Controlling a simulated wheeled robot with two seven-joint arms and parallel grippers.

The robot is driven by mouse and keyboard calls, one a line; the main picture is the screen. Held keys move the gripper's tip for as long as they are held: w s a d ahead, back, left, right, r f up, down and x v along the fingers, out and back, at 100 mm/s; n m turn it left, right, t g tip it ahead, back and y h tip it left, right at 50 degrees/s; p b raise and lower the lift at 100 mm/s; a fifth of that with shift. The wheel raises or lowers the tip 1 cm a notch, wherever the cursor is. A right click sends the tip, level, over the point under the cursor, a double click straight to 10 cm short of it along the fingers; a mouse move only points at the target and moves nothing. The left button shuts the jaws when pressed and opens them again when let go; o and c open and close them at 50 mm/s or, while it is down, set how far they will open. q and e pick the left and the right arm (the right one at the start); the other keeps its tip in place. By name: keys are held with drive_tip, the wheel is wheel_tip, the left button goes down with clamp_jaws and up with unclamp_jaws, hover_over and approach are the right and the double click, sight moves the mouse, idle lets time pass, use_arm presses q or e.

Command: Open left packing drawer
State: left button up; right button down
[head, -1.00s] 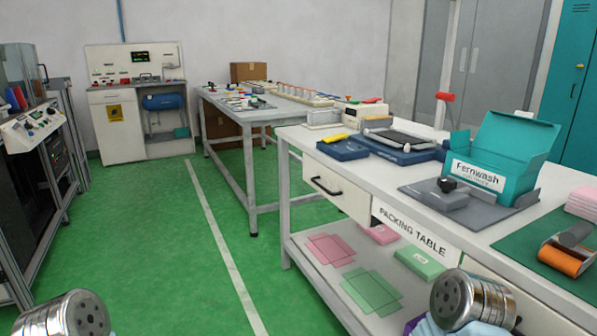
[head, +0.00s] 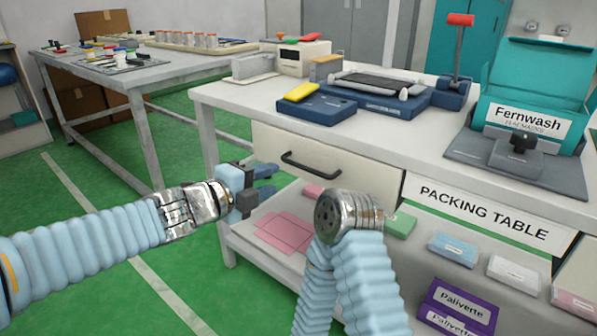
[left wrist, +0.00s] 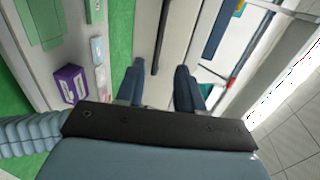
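The left packing drawer (head: 360,180) is a cream front under the left end of the white packing table (head: 225,95). It looks closed, with its front flush. Its dark bar handle (head: 310,166) also shows in the left wrist view (left wrist: 162,40), ahead of the fingers. My left gripper (head: 266,182) is just left of and below the handle, apart from it. Its two blue fingers stand apart with nothing between them, as the left wrist view (left wrist: 160,85) shows. My right gripper is not in view; only links of my right arm show.
The lower shelf holds pink sheets (head: 285,232), small boxes and a purple Paliverte box (head: 458,308). Green floor lies open to the left.

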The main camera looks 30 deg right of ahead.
sight(302, 168)
use_arm(q)
drive_tip(key=x, duration=1.1)
drive_tip(key=shift+p, duration=0.4)
drive_tip(key=shift+a, duration=0.1)
drive_tip(key=shift+c, duration=0.3)
clamp_jaws()
